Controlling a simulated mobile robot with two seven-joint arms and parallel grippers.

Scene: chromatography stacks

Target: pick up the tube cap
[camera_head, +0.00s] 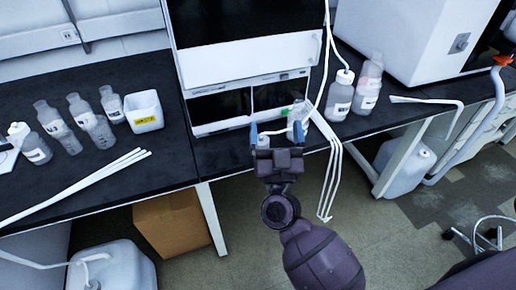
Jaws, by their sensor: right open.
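My right gripper (276,132) reaches up from the bottom of the head view, over the front edge of the bench below the white instrument stack. Its two blue-tipped fingers are spread apart, so it is open. A small whitish piece (263,141) shows between the fingers, close to the left one; I cannot tell whether it touches. A pale, translucent piece (299,113), possibly the tube cap, is just beyond the right fingertip. White tubes (332,165) run from beside it and hang over the bench edge. The finger partly hides it. My left gripper is not in view.
The instrument stack (245,68) stands behind my gripper. Bottles (340,95) stand to its right. Several bottles, a white container (144,111) and loose tubes (85,183) occupy the left bench. A white jug (405,168) stands below, at right.

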